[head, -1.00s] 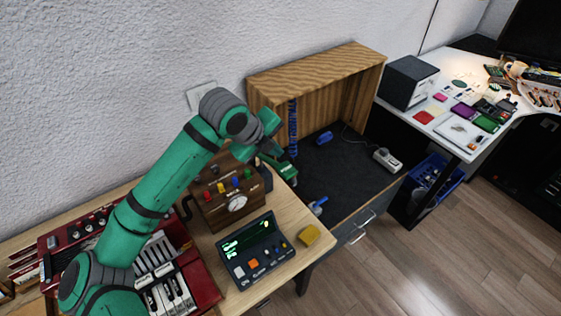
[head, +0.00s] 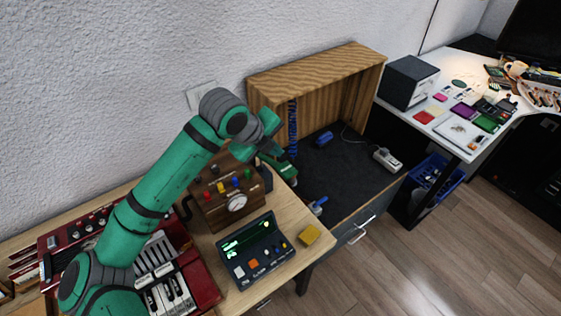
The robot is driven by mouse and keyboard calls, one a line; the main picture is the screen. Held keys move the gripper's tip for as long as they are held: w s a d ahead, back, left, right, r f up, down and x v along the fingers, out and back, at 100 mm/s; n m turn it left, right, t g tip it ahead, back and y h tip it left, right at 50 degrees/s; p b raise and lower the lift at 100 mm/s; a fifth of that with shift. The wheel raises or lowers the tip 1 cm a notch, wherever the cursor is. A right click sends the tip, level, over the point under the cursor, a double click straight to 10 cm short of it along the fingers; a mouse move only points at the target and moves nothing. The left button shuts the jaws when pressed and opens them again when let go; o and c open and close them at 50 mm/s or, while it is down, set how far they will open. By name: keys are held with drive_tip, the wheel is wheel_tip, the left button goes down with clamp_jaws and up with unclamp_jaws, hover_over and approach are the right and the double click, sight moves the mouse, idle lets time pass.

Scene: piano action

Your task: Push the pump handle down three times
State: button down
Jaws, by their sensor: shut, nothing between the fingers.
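My gripper (head: 291,178) is at the end of my green arm, over the boundary between the light wooden bench and the dark desk top. It is shut, with nothing seen between its fingers. I cannot clearly make out a pump or its handle. A blue coiled upright thing (head: 292,122) stands just behind my gripper, against the open wooden case, and its lower part is hidden. A small blue and grey thing (head: 318,205) lies on the dark desk near its front edge, in front of my gripper and apart from it.
A brown wooden box (head: 231,209) with coloured knobs and a dial stands left of my gripper. The open wooden case (head: 345,108) bounds the back.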

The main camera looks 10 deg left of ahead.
sight(280, 165)
drive_tip(key=shift+s+f, duration=0.1)
drive_tip(key=shift+f, duration=0.1)
drive_tip(key=shift+d+f, duration=0.1)
drive_tip(key=shift+f, duration=0.1)
drive_tip(key=shift+s+d+f, duration=0.15)
drive_tip(key=shift+s+f, duration=0.05)
drive_tip(key=shift+f, duration=0.35)
drive_tip(key=shift+s+d+f, duration=0.2)
drive_tip(key=shift+s+f, duration=0.05)
drive_tip(key=shift+f, duration=0.35)
drive_tip(key=shift+s+d+f, duration=0.15)
drive_tip(key=shift+s+f, duration=0.05)
drive_tip(key=shift+f, duration=0.35)
idle(2.4)
drive_tip(key=shift+s+d+f, duration=0.2)
drive_tip(key=shift+d+f, duration=0.1)
drive_tip(key=shift+f, duration=0.25)
drive_tip(key=shift+s+d+f, duration=0.2)
drive_tip(key=shift+d+f, duration=0.05)
drive_tip(key=shift+f, duration=0.3)
idle(1.8)
